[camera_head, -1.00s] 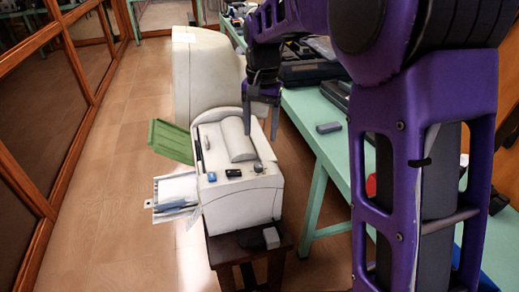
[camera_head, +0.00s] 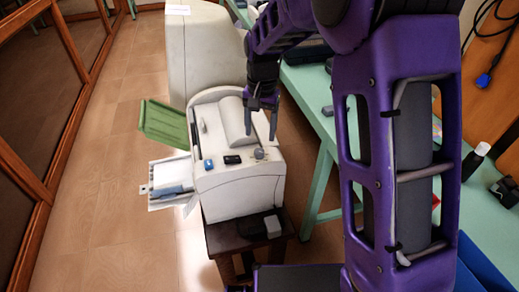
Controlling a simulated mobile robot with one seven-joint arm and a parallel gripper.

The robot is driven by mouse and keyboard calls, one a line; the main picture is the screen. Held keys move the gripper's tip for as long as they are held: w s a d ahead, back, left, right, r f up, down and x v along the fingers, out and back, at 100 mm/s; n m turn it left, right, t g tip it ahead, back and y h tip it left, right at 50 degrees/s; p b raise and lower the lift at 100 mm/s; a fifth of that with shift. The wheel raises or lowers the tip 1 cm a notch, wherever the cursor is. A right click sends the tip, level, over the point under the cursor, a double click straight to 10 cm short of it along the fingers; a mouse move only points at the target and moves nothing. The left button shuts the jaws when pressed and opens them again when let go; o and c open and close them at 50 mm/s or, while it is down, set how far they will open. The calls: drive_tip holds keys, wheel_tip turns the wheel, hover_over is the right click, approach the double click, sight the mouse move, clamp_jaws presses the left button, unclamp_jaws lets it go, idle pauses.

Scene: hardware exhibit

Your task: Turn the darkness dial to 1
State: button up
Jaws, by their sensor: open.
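A white printer-like machine (camera_head: 232,190) stands on a small dark wooden stool. Its sloping front panel carries a round grey dial (camera_head: 259,153) at the right, with a dark display and a blue button to the left of it. The dial's markings are too small to read. My gripper (camera_head: 262,133) is open and empty, pointing down over the right part of the panel. Its two fingertips appear just above the dial in the picture; I cannot tell whether they touch anything.
A green tray (camera_head: 165,123) and a paper tray (camera_head: 172,187) stick out on the machine's left. A large beige machine (camera_head: 207,50) stands behind. A light green table (camera_head: 308,88) runs along the right. A small grey block (camera_head: 272,226) lies on the stool (camera_head: 228,238). The floor at left is clear.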

sight(259, 151)
wheel_tip(259, 151, down, 7)
drive_tip(key=shift+a+r+b, duration=0.1)
drive_tip(key=shift+b, duration=0.35)
clamp_jaws()
